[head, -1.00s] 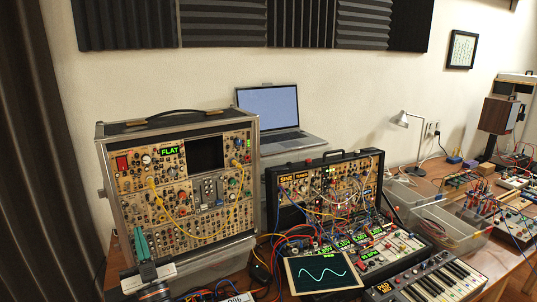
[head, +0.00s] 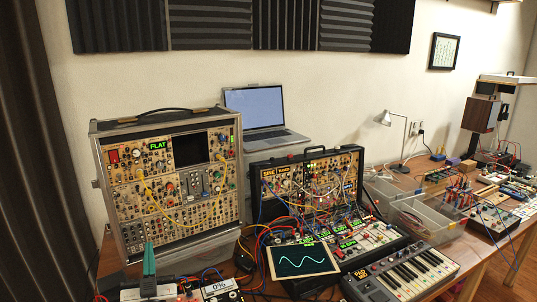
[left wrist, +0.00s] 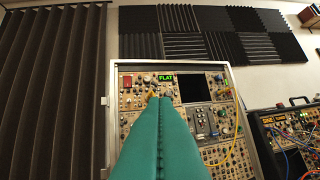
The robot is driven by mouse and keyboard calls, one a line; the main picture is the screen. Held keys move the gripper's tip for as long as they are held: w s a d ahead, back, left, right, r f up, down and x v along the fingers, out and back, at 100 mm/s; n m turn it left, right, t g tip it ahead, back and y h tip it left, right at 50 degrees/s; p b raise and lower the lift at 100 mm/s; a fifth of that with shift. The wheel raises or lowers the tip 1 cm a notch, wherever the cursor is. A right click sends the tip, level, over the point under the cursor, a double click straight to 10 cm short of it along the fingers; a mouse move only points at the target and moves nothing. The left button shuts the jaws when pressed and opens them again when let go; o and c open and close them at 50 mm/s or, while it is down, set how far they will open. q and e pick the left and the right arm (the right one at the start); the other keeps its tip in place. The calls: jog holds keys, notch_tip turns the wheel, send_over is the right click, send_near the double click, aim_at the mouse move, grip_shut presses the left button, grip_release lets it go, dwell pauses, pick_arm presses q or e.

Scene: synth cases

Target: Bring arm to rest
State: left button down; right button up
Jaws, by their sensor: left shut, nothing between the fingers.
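My left gripper (head: 150,262) shows at the lower left of the head view, its teal fingers pointing up in front of the large synth case (head: 240,190). The fingers are shut together and hold nothing. In the left wrist view the teal fingers (left wrist: 160,105) fill the lower middle and cover part of the synth case's panel (left wrist: 246,140). I cannot tell from these views whether the fingertips touch the panel. My right gripper is not in view.
A smaller synth case (head: 357,180) with many patch cables stands to the right. A tablet with a wave (head: 302,262) and a keyboard (head: 405,275) lie in front. A laptop (head: 257,105), clear bins (head: 440,228) and a lamp (head: 398,114) stand farther back. A dark curtain (head: 40,170) hangs at left.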

pick_arm(q)
jog(key=s+d+f+m+g+h, duration=0.35)
jog(key=s+f+g, duration=0.2)
jog(key=f, duration=0.25)
jog(key=s+d+f+m+g+h, duration=0.2)
jog(key=s+d+f+g+h, duration=0.3)
jog(key=s+f, duration=0.25)
jog(key=s+a+f+n+g+y, duration=0.1)
jog(key=s+f+g, duration=0.3)
jog(key=s, duration=0.7)
jog(key=s+a+f+n+g+y, duration=0.15)
jog(key=s+g, duration=0.35)
jog(key=s, duration=0.5)
notch_tip(320, 180, down, 28)
jog(key=s+g, duration=0.2)
jog(key=s+a+f+m, duration=0.1)
jog(key=s+a+f, duration=0.1)
jog(key=s+f, duration=1.3)
jog(key=shift+s+g+h, duration=0.3)
jog(key=shift+s+g, duration=0.05)
jog(key=shift+s, duration=0.3)
